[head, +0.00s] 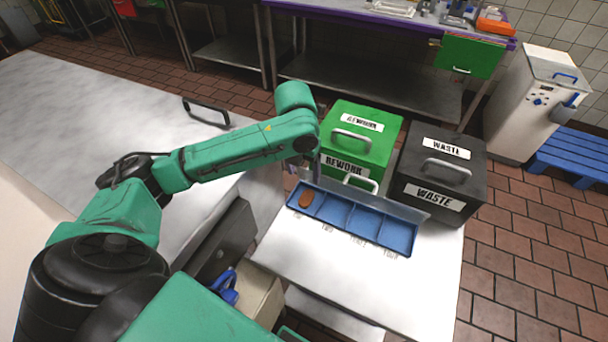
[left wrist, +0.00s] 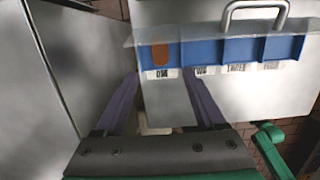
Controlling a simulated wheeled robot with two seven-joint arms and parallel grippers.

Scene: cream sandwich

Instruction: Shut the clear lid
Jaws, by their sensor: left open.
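The clear lid (head: 400,203) stands open along the far side of the blue tray (head: 409,250). Its grey handle (head: 360,182) rises in front of the green box. In the left wrist view the lid's clear edge (left wrist: 220,27) and handle (left wrist: 256,9) show at the top. A brown oval biscuit (head: 306,198) lies in the leftmost compartment; the others look empty. My left gripper (head: 304,172) is above the tray's far left end, partly hidden by its arm. In the left wrist view its two fingers (left wrist: 165,85) are apart with nothing between them. My right gripper is not seen.
A green REWORK box (head: 372,119) and a black WASTE box (head: 443,160) stand close behind the tray. The white table (head: 320,265) is clear in front of the tray, apart from number labels. A pale counter (head: 90,115) lies to the left.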

